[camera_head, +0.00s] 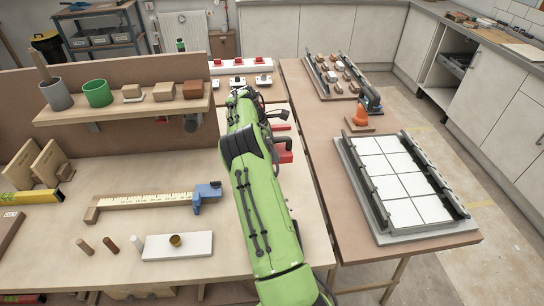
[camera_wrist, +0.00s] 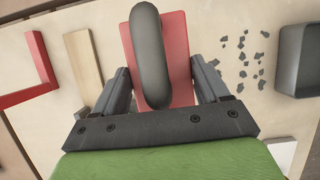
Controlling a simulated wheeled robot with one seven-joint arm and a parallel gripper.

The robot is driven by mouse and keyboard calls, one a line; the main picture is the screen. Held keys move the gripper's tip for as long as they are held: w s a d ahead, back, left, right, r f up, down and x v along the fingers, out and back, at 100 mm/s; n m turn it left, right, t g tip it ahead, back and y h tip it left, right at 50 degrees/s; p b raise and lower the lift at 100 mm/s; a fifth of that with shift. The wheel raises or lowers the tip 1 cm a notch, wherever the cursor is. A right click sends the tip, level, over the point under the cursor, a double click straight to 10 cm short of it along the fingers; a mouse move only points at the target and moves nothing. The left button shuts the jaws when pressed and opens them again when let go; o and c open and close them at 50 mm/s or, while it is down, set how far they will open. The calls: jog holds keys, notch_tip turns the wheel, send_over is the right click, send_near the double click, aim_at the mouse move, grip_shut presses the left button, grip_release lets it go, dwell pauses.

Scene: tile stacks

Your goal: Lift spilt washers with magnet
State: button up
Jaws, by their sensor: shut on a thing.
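The magnet (camera_wrist: 181,45) shows in the wrist view as a red block with a thick dark grey loop handle. My gripper (camera_wrist: 160,68) is shut on it, with one finger on each side of the handle. The spilt washers (camera_wrist: 243,57) are small dark grey pieces scattered on the pale bench top, just right of the magnet; the picture is too small to show their shape. The magnet's underside is hidden, so I cannot tell whether anything clings to it.
A dark grey open box (camera_wrist: 287,62) stands right of the washers. A wooden strip (camera_wrist: 84,62) and a red angle piece (camera_wrist: 33,72) lie left. In the head view a shelf (camera_head: 130,106) stands left of my arm, and a tray of white tiles (camera_head: 404,212) lies right.

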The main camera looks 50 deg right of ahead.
jog(key=shift+r, duration=0.6)
jog(key=shift+s+a, duration=0.1)
jog(key=s+a+f, duration=0.2)
jog(key=s+a+f+b, duration=0.1)
jog(key=s+a+f, duration=0.1)
jog(key=f, duration=0.1)
jog(key=s+a+f, duration=0.2)
jog(key=s+f, duration=0.1)
jog(key=shift+a+b, duration=0.1)
jog(key=shift+b, duration=0.3)
jog(key=shift+f, duration=0.35)
